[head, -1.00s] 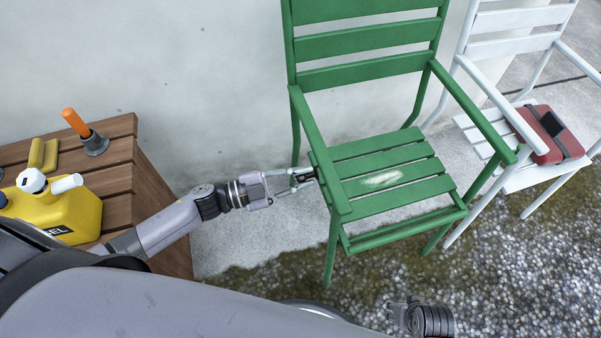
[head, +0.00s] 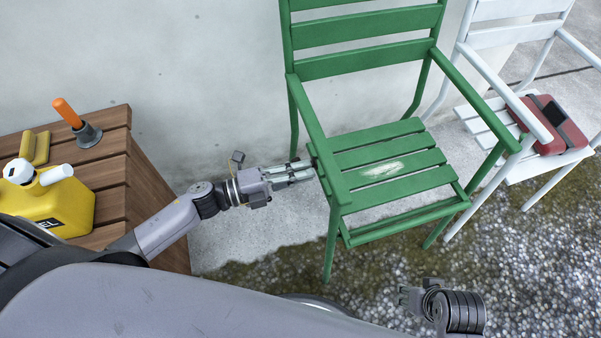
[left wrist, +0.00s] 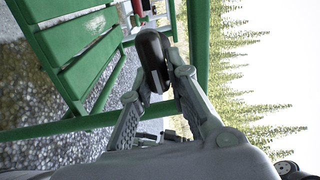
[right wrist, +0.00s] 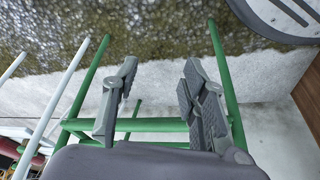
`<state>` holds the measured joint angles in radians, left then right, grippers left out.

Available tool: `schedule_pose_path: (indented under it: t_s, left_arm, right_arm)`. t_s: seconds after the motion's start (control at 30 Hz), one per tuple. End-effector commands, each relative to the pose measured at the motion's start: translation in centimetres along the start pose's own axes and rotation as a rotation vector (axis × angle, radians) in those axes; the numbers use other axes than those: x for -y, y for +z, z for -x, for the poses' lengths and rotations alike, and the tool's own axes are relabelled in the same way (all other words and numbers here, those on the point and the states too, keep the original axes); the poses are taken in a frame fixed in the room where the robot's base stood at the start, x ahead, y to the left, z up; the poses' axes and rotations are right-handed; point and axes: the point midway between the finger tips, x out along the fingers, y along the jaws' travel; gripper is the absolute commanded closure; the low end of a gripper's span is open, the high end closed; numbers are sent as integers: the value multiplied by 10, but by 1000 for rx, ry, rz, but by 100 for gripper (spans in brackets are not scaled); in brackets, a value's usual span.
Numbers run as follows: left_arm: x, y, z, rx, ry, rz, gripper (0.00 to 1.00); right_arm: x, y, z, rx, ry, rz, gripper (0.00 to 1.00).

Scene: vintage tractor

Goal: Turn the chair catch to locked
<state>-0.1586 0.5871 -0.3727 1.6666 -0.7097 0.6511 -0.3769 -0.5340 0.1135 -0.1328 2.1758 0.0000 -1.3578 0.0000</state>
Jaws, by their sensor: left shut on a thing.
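The green chair (head: 385,135) stands right of centre in the head view, with a worn pale patch on its seat. The chair catch (left wrist: 152,60) shows in the left wrist view as a dark, rounded, elongated handle at the chair's side. My left gripper (head: 312,170) reaches the chair's left side, and its fingers (left wrist: 157,90) are closed on the catch. In the head view the catch is mostly hidden by the fingers and chair frame. I see no lock marking. My right gripper (right wrist: 160,95) has its fingers wide apart and empty, low in front of the chair (head: 408,297).
A white chair (head: 535,120) with a red case (head: 548,130) stands at the right. A wooden box (head: 150,200) at the left holds a yellow can (head: 65,205) and an orange-handled item (head: 68,112). A wall is behind; gravel lies in front.

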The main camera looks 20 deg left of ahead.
Motion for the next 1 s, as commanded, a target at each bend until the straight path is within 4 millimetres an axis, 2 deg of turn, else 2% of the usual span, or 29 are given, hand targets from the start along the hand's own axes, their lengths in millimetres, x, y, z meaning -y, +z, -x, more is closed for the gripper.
schedule_pose_path:
  t_s: [0.3,0.77,0.8,1.0]
  left_arm:
    - [-5,-1,1,-2,5,-85,100]
    - [-5,-1,1,-2,6,-94,100]
    - [-5,-1,1,-2,6,-94,81]
    - [-4,-1,0,-1,4,-94,68]
  right_arm:
    - [-1,-2,14,-8,1,-1,60]
    - [-1,-2,17,-9,2,-2,60]
    - [-1,-2,17,-9,2,-2,60]
    - [-1,-2,17,-9,2,-2,60]
